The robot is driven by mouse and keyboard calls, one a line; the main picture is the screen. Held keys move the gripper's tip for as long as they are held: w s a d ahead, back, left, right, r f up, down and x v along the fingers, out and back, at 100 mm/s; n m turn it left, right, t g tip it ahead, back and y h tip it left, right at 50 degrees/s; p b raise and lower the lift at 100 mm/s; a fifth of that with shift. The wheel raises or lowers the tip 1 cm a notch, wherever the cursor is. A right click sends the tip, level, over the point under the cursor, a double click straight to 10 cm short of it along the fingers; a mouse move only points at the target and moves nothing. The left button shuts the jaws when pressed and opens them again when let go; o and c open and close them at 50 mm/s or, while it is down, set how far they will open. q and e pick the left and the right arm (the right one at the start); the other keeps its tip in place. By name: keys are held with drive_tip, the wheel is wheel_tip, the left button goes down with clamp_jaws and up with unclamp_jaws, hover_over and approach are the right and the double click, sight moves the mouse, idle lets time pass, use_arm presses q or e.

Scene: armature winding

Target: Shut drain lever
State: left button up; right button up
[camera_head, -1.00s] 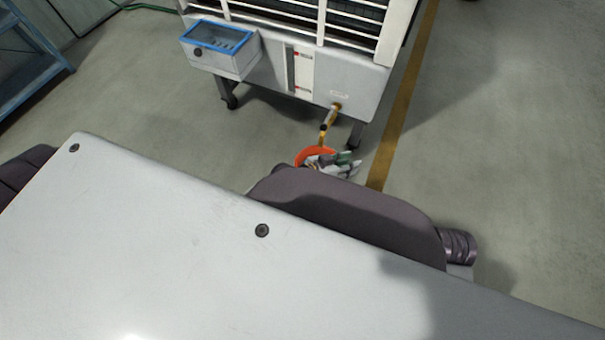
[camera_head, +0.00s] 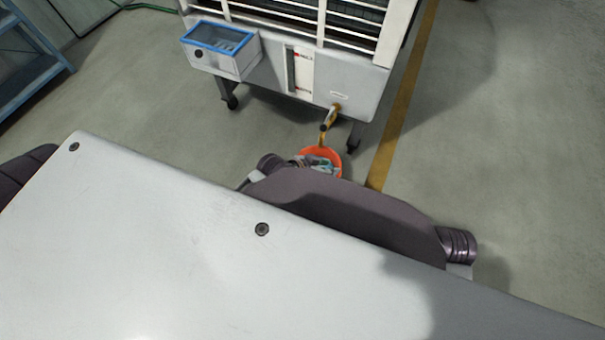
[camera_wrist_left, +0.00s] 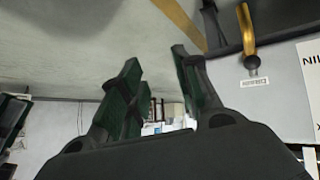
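A brass drain tap (camera_head: 333,114) sticks out of the lower front of the white cooler. Its dark-ended lever and spout are small here, and I cannot tell the lever's position. A thin yellowish streak hangs below it toward an orange bucket (camera_head: 334,157). The tap also shows at the top right of the left wrist view (camera_wrist_left: 246,32). My left gripper (camera_head: 318,163) is over the bucket in the head view, partly hidden by my own arm. In the left wrist view its green-padded fingers (camera_wrist_left: 156,66) are spread with nothing between them, apart from the tap. My right gripper is not seen.
The white cooler (camera_head: 362,90) stands on casters, with a blue-rimmed box (camera_head: 222,62) on its front left. A yellow floor line (camera_head: 400,110) runs along its right side. A blue shelf (camera_head: 30,60) stands at far left. Open floor lies between.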

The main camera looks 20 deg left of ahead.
use_arm(q)
drive_tip(key=s+a+f+n+g+y+p, duration=0.1)
drive_tip(key=s+a+f+g+y, duration=0.1)
drive_tip(key=a, duration=0.4)
drive_tip(key=shift+s+a+y, duration=0.35)
drive_tip(key=shift+s+y, duration=0.05)
drive_tip(key=shift+s, duration=0.35)
drive_tip(key=shift+f, duration=0.1)
drive_tip(key=shift+c, duration=0.2)
